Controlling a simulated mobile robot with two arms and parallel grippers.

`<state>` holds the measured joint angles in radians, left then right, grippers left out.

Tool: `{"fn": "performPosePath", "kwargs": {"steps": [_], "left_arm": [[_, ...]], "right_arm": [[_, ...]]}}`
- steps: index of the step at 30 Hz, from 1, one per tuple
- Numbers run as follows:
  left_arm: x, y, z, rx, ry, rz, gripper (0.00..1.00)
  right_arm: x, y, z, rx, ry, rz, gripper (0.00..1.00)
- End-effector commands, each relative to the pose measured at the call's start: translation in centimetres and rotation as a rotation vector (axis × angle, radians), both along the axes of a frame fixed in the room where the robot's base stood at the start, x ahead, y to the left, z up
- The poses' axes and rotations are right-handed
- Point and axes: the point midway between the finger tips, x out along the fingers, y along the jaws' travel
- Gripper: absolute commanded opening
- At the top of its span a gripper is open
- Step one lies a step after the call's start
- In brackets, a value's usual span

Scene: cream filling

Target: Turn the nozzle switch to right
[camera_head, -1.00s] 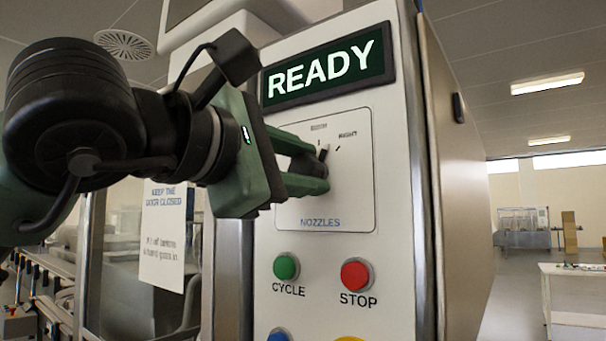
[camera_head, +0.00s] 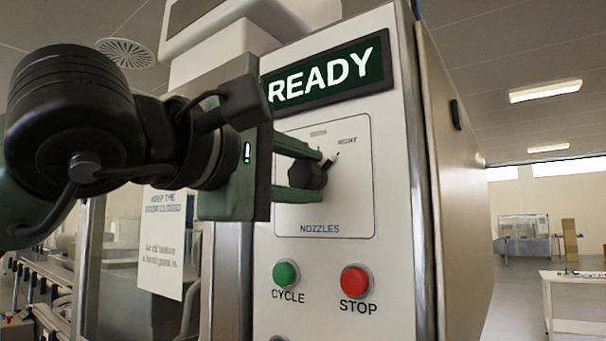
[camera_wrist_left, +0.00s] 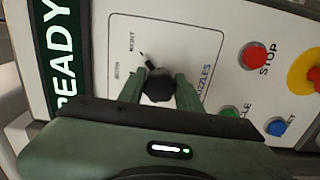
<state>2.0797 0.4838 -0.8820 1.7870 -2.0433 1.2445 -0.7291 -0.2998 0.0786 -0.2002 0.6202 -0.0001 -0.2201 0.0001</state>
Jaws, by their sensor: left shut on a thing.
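The nozzle switch (camera_head: 310,174) is a black knob with a pointer on the white panel marked NOZZLES (camera_head: 345,215). In the head view its pointer aims up and to the right, toward the RIGHT label. My left gripper (camera_head: 306,174) is shut on the knob, one green finger above it and one below. In the left wrist view the knob (camera_wrist_left: 159,87) sits between the two fingers (camera_wrist_left: 159,92), and its pointer aims at the mark beside RIGHT. The label for the other position is small and hard to read. My right gripper is not in view.
A READY display (camera_head: 322,78) is above the panel. The green CYCLE button (camera_head: 286,273) and red STOP button (camera_head: 355,280) are below it. The wrist view also shows a blue button (camera_wrist_left: 276,127) and a red-on-yellow one (camera_wrist_left: 312,74). A paper notice (camera_head: 163,243) hangs at left.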

Motion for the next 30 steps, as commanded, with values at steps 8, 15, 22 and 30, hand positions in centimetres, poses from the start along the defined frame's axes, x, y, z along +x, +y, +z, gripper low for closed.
{"fn": "performPosePath", "kwargs": {"steps": [8,15,22,30], "left_arm": [[0.0,-0.1,-0.1,0.004,0.0,-0.001,0.51],[0.0,0.0,-0.1,0.002,0.001,0.0,0.56],[-1.0,0.7,-0.2,-0.001,-0.001,0.0,0.56],[-4.7,3.4,-0.3,0.0,-0.003,0.001,0.56]], "right_arm": [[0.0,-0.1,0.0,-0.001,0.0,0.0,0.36],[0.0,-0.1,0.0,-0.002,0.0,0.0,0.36],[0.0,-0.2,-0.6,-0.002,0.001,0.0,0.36],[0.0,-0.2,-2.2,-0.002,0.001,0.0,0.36]]}}
